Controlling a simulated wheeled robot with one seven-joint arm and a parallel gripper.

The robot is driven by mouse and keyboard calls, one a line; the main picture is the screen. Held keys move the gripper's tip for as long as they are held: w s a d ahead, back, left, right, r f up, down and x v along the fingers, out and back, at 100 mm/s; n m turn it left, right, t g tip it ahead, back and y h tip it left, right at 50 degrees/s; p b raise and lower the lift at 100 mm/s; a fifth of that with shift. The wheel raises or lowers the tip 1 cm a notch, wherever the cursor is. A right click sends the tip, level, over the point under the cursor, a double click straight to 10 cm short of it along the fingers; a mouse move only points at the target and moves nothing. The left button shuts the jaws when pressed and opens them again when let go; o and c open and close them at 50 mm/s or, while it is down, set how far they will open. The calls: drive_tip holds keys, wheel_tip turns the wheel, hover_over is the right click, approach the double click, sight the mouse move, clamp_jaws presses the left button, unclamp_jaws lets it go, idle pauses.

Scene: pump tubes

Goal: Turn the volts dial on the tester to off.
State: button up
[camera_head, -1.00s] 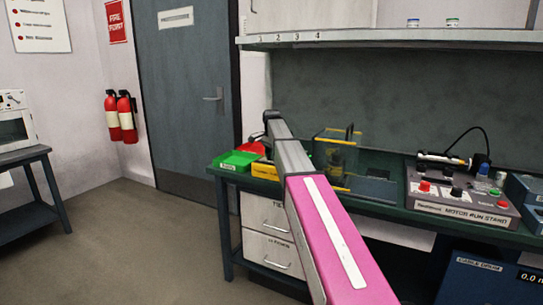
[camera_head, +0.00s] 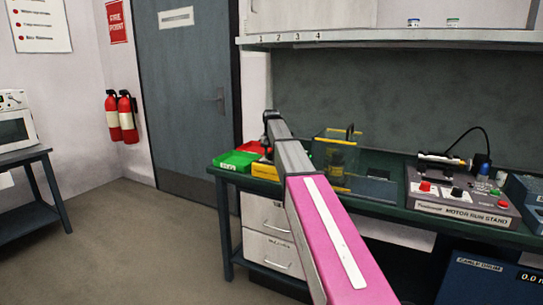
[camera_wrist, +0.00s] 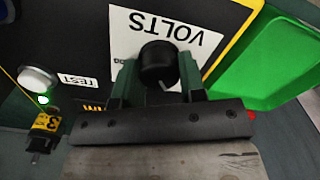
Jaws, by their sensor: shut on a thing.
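The black volts dial (camera_wrist: 158,63) shows in the wrist view on the tester's dark face, below a white label (camera_wrist: 180,28) reading VOLTS upside down. My gripper (camera_wrist: 157,80) is shut on the dial, with one green finger on each side of it. A small pale pointer mark shows at the dial's lower edge. The dial's scale is mostly hidden by the fingers, so its setting cannot be read. The tester (camera_wrist: 85,35) has a yellow edge. In the head view my arm hides the dial and gripper.
A white TEST button (camera_wrist: 37,79) and a lit green lamp (camera_wrist: 43,99) are left of the gripper. A green bin (camera_wrist: 272,60) lies close on the right. In the head view a clear yellow-edged guard (camera_head: 335,150) and a motor run stand (camera_head: 462,200) stand along the bench.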

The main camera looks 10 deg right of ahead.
sight(271, 154)
drive_tip(key=n, duration=0.6)
idle(0.6)
drive_tip(key=o, duration=0.9)
wheel_tip(271, 154, up, 11)
drive_tip(key=shift+f, duration=0.1)
